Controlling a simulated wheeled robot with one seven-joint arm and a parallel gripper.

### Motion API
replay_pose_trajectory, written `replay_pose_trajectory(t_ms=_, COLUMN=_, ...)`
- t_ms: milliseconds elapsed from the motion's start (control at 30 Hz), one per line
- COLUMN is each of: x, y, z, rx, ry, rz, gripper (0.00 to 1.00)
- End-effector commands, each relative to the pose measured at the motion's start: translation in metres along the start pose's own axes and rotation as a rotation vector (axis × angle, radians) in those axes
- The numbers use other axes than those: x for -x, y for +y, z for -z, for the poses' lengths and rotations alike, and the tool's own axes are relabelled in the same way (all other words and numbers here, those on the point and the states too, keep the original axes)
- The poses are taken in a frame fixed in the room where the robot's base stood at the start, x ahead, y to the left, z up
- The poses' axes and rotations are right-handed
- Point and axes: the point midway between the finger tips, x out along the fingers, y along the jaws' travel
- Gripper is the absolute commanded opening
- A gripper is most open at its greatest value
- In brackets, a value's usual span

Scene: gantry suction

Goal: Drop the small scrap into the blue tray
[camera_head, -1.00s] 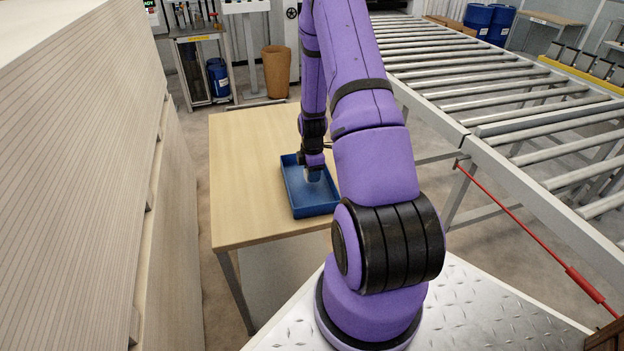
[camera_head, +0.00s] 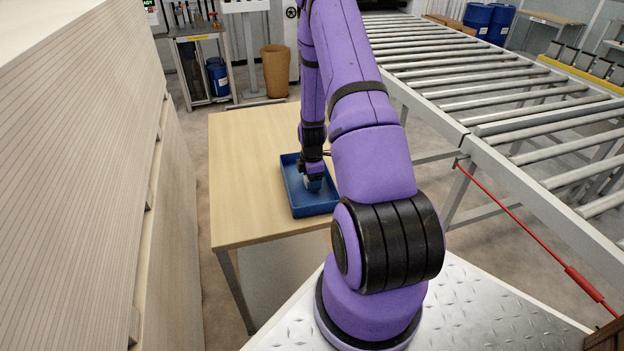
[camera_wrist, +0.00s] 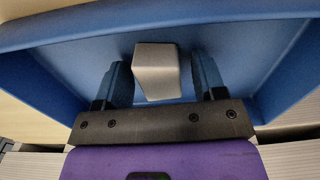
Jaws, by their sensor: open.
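The blue tray (camera_head: 296,199) lies on the wooden table, and its walls surround the view in the wrist view (camera_wrist: 85,27). My gripper (camera_head: 313,184) points down into the tray. In the wrist view its two dark fingers stand apart, open. The small scrap (camera_wrist: 157,72), a grey block, sits between the fingers over the tray floor. A gap shows between it and the right finger; it is close to the left finger. I cannot tell whether it rests flat on the floor. In the head view the gripper mostly hides it.
The wooden table (camera_head: 240,180) is bare to the left of the tray. A tall stack of boards (camera_head: 80,180) stands at the left. A roller conveyor (camera_head: 500,100) runs along the right, with a red bar (camera_head: 520,239) below it. A brown bin (camera_head: 276,72) stands behind the table.

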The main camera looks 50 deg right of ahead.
Motion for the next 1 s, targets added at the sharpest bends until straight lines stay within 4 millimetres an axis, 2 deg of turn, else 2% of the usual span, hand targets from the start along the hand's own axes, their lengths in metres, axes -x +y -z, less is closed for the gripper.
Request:
replay_pose_trajectory(t_ms=133, x=0.008, y=0.001, z=0.0, rx=0.0, ry=0.0, rz=-0.001, gripper=0.64)
replay_pose_trajectory(t_ms=267, x=0.025, y=0.001, z=0.0, rx=0.0, ry=0.0, rz=-0.004, gripper=0.64)
replay_pose_trajectory(t_ms=700, x=0.101, y=0.001, z=0.0, rx=-0.001, ry=0.0, rz=-0.003, gripper=0.64)
replay_pose_trajectory(t_ms=1000, x=0.127, y=0.0, z=0.002, rx=-0.005, ry=-0.001, rz=-0.005, gripper=0.64)
